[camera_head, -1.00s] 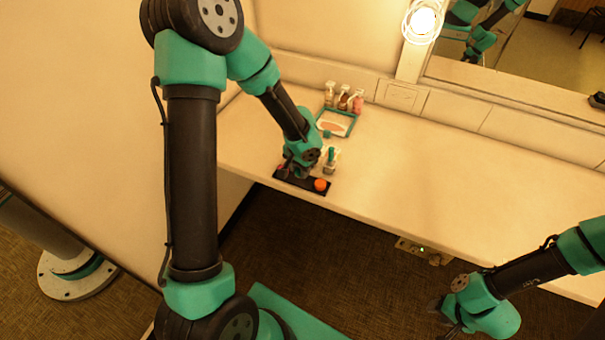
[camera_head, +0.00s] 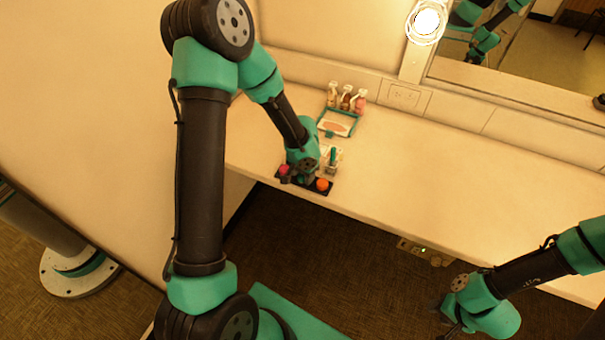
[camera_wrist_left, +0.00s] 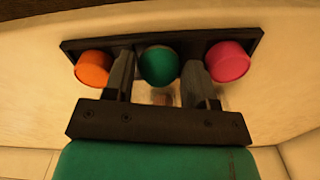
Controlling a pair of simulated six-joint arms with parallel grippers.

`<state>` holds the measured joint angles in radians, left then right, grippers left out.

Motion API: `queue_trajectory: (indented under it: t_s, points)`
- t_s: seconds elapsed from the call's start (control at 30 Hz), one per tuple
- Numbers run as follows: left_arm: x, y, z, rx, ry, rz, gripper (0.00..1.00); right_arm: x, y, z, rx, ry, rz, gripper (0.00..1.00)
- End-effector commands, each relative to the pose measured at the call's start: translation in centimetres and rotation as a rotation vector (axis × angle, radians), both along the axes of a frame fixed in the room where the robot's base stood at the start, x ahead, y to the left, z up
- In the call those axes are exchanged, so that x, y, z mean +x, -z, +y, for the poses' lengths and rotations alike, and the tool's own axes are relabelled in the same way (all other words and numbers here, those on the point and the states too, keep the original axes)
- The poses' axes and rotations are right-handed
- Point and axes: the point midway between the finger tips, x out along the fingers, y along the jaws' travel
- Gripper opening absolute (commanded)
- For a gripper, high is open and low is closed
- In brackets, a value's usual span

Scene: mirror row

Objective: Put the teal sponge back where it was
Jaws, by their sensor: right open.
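The teal sponge (camera_wrist_left: 158,66) is a round piece in the middle of a black tray (camera_wrist_left: 120,42), between an orange and a pink round piece, in the left wrist view. The fingers of my left gripper (camera_wrist_left: 160,72) stand on either side of it; whether they press on it is unclear. In the head view my left gripper (camera_head: 304,178) is low over the tray (camera_head: 313,186) and hides the teal sponge. My right gripper (camera_head: 443,318) is open and empty, off the counter at the lower right.
The orange piece (camera_head: 322,184) and pink piece (camera_head: 284,170) flank my left gripper. A small item with a green top (camera_head: 332,160) stands close behind the tray. A teal-rimmed tray (camera_head: 338,124) and several bottles (camera_head: 346,98) are further back. The counter's right side is clear.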

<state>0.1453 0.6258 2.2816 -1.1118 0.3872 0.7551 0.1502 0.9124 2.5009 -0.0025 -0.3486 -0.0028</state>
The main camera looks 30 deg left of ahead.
Motion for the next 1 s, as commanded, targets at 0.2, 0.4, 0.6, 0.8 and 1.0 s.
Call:
queue_trajectory:
  t_s: [0.2, 0.4, 0.6, 0.8, 1.0]
  points:
    - [0.0, 0.0, 0.0, 0.0, 0.0, 0.0, 0.61, 0.0, 0.0, 0.0, 0.0, 0.0, 0.0, 0.43]
    - [0.0, -0.1, 0.0, 0.0, 0.001, -0.001, 0.61, 0.0, 0.0, 0.0, 0.0, 0.0, 0.0, 0.43]
    - [0.1, -1.3, 0.0, 0.001, -0.001, -0.003, 0.61, 0.0, 0.0, 0.0, 0.0, 0.0, 0.0, 0.43]
    - [0.1, -3.8, 0.0, 0.0, 0.0, -0.005, 0.61, 0.0, 0.0, 0.0, 0.0, 0.0, 0.0, 0.43]
    - [0.1, -7.2, 0.0, 0.0, 0.0, -0.006, 0.61, 0.0, 0.0, 0.0, 0.0, 0.0, 0.0, 0.43]
